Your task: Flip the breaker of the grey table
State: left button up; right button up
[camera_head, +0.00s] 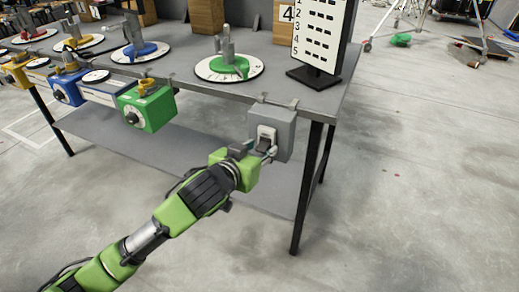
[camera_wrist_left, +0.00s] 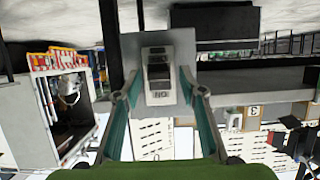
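The grey breaker box (camera_head: 286,133) is fixed at the front edge of the grey table (camera_head: 281,87), near its right corner. Its light switch plate (camera_head: 267,133) faces my left arm. In the left wrist view the switch plate (camera_wrist_left: 158,96), with a dark rocker and small lettering, lies between my fingers. My left gripper (camera_head: 261,154) is right in front of the breaker. In the wrist view its teal-padded fingers (camera_wrist_left: 158,88) are apart, one on each side of the plate. I cannot tell whether they touch the box. My right gripper is not in view.
A green box with a knob (camera_head: 147,108) hangs from the table edge to the left, with blue and yellow ones beyond. A green dial (camera_head: 229,68) and a sign board (camera_head: 320,34) stand on the table.

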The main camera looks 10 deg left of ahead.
pick_arm(q)
jog(key=v, duration=1.2)
